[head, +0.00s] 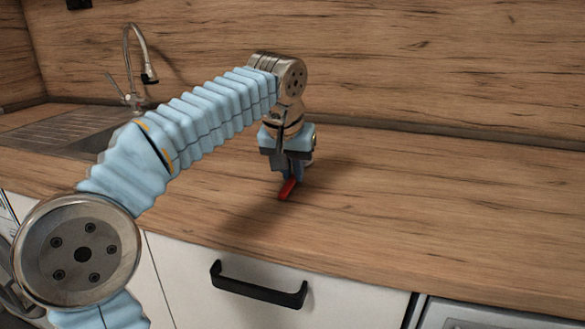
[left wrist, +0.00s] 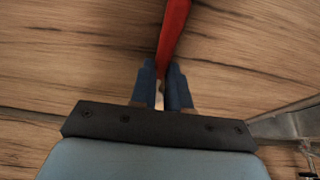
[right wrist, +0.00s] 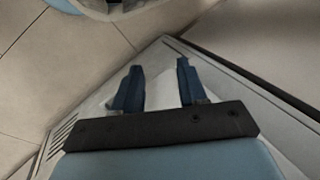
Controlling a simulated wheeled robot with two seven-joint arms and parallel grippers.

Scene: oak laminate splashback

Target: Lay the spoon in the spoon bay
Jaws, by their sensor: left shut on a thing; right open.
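A red spoon (head: 287,188) is at my left gripper (head: 290,178), over the wooden worktop. Its red handle (left wrist: 173,35) runs up and away between the fingers in the left wrist view. My left gripper (left wrist: 167,85) is shut on the spoon; the rest of the spoon is mostly hidden by the fingers. I cannot tell whether the spoon touches the worktop. My right gripper (right wrist: 158,85) is open and empty in the right wrist view, over the floor and a pale cabinet part. No spoon bay shows in any view.
The wooden worktop (head: 420,210) is clear to the right of the left gripper. A sink (head: 100,140) with a tall tap (head: 130,65) lies at the back left. A white drawer front with a black handle (head: 258,287) is below the front edge.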

